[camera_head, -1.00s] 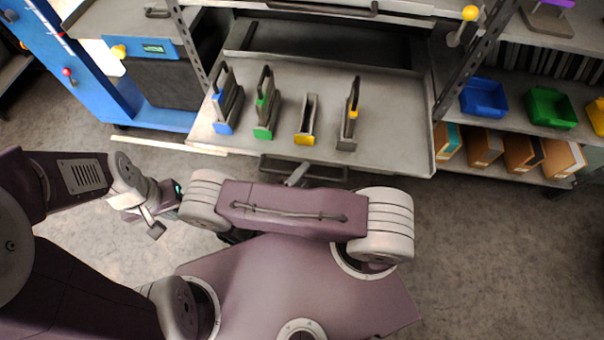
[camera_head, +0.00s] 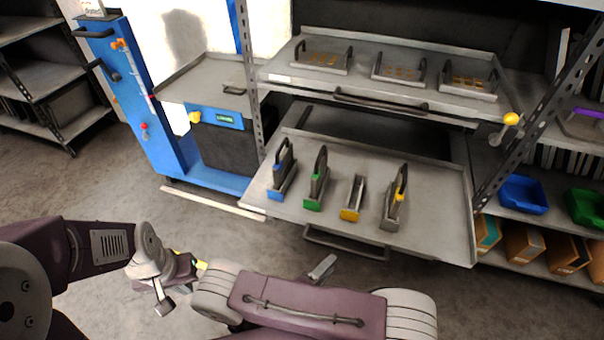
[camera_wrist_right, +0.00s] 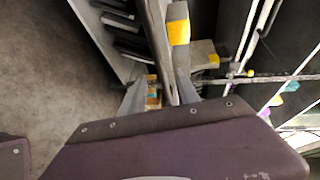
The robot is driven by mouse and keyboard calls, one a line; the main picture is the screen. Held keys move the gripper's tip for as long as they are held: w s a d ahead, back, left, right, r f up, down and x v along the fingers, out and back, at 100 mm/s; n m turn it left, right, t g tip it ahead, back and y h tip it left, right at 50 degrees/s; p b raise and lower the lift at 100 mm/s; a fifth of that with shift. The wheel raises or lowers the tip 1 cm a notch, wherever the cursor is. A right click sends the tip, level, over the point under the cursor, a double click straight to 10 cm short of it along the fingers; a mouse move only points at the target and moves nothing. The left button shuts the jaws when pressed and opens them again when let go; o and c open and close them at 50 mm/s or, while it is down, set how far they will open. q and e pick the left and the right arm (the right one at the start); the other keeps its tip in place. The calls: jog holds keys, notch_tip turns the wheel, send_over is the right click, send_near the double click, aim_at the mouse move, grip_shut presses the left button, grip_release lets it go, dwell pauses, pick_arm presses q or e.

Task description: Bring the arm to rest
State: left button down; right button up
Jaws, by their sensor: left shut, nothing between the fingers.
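My left gripper (camera_head: 163,302) hangs over the floor at the lower left of the head view, apart from everything, and is shut and empty. My right arm's purple link crosses the bottom of the head view. The grey tip of my right gripper (camera_head: 322,267) shows above that link, just below the pulled-out tray; the rest is hidden. In the right wrist view my right gripper (camera_wrist_right: 157,95) has its two fingers apart. A dark bar-like shape and a yellow block (camera_wrist_right: 178,30) show beyond them, and I see nothing clearly gripped.
The pulled-out tray (camera_head: 440,225) holds several handled dies, including a blue one (camera_head: 282,170), a green one (camera_head: 317,180) and a yellow one (camera_head: 353,200). Its front handle (camera_head: 350,247) sticks out toward me. A blue machine stands left, with open floor (camera_head: 80,180) before it.

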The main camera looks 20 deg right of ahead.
jog(key=w+d+r+m+g, duration=0.4)
jog(key=r+m+g, duration=0.2)
jog(key=r+m, duration=0.2)
jog(key=s+d+r+m+g+y, duration=0.5)
jog(key=s+r+m+g, duration=0.1)
jog(key=m, duration=0.6)
jog(key=a+r+m+t+y, duration=0.15)
jog(key=a+m+y, duration=0.25)
jog(key=m, duration=0.8)
jog(key=a+m+t+y, duration=0.3)
jog(key=a+m+y, duration=0.2)
jog(key=m, duration=0.7)
notch_tip(320, 180, up, 23)
jog(key=p, duration=2.2)
jog(key=shift+f+p, duration=0.15)
jog(key=shift+p, duration=0.25)
